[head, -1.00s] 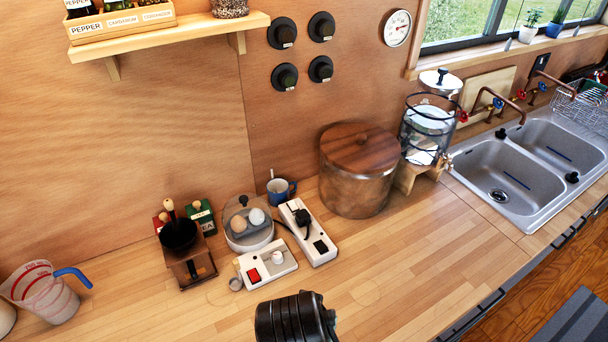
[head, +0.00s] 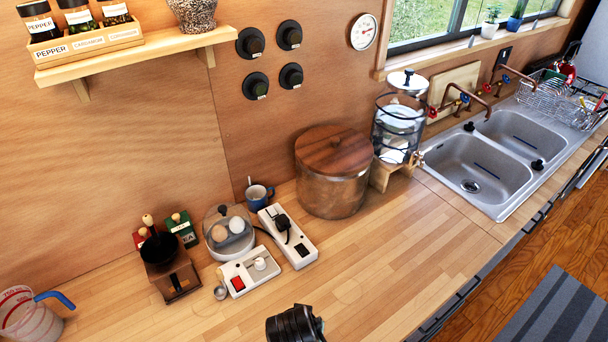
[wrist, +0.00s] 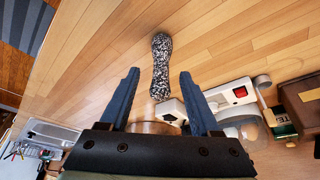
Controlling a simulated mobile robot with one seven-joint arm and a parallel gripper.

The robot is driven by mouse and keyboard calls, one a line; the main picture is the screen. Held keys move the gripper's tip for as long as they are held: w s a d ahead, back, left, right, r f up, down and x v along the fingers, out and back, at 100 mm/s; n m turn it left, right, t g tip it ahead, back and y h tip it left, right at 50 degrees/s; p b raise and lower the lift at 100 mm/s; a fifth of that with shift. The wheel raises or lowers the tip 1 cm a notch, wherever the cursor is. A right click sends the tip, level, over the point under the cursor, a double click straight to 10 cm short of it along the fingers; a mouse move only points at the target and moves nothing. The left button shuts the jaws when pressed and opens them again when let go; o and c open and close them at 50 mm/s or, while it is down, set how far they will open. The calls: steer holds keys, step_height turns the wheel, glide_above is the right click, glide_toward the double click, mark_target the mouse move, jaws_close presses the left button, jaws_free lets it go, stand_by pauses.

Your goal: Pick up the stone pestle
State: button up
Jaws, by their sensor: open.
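The stone pestle (wrist: 161,66), speckled black and white with a narrowed waist, shows in the wrist view against the wooden counter. My gripper (wrist: 159,74) is open, its two blue-grey fingers spread. In that picture the pestle appears between and beyond the fingertips, and neither finger visibly touches it. The exact gap in depth is hard to tell. In the head view I do not see the pestle; only a black part of my arm shows at the bottom edge.
A white switch box (head: 250,272), power strip (head: 288,237), egg cooker (head: 229,232), coffee grinder (head: 173,270) and measuring jug (head: 30,315) stand left. A large wooden-lidded pot (head: 333,185) and water dispenser (head: 398,130) stand behind. The counter front (head: 390,260) is clear. A double sink (head: 490,165) lies right.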

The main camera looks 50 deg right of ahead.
steer(key=shift+x, duration=0.8)
jaws_close()
steer(key=shift+r, duration=0.1)
